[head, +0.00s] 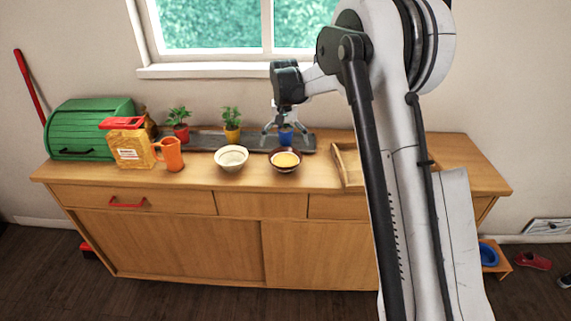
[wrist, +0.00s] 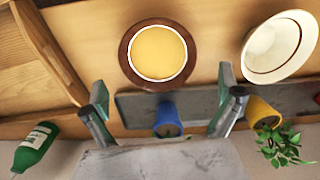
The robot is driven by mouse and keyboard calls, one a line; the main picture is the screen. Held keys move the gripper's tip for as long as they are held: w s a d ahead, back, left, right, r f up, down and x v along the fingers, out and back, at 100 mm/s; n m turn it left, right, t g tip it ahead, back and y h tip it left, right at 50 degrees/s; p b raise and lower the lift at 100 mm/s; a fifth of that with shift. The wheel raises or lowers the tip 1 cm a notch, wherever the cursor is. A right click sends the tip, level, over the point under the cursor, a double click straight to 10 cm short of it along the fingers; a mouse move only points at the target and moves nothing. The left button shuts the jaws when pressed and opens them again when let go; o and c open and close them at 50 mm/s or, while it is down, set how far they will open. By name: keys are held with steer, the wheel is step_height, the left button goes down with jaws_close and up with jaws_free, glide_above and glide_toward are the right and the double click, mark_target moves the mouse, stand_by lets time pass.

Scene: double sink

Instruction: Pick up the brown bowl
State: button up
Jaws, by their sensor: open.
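The brown bowl (head: 285,168) sits upright on the wooden counter near its front edge. Its round yellow inside has a pale ring around it; I cannot tell whether the yellow is a filling. The bowl also shows in the wrist view (wrist: 190,38), at the top middle. My gripper (head: 286,134) is open and empty, just behind the bowl in the head view, by the blue pot (head: 287,140). In the wrist view the two fingers of my gripper (wrist: 163,80) are spread wide, with the bowl beyond their tips, not between them.
A cream bowl (head: 231,160) stands left of the brown bowl. A grey tray (head: 205,141) behind carries potted plants. A wooden tray (head: 345,165) lies to the right.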

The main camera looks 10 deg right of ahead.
mark_target(285, 158)
steer(key=shift+s+d+f, duration=0.1)
steer(key=shift+s+f, duration=0.05)
steer(key=shift+f, duration=1.6)
steer(key=shift+s+d+f, duration=0.1)
steer(key=shift+f, duration=1.6)
steer(key=c, duration=1)
steer(key=shift+o, duration=0.2)
steer(key=shift+r, duration=0.1)
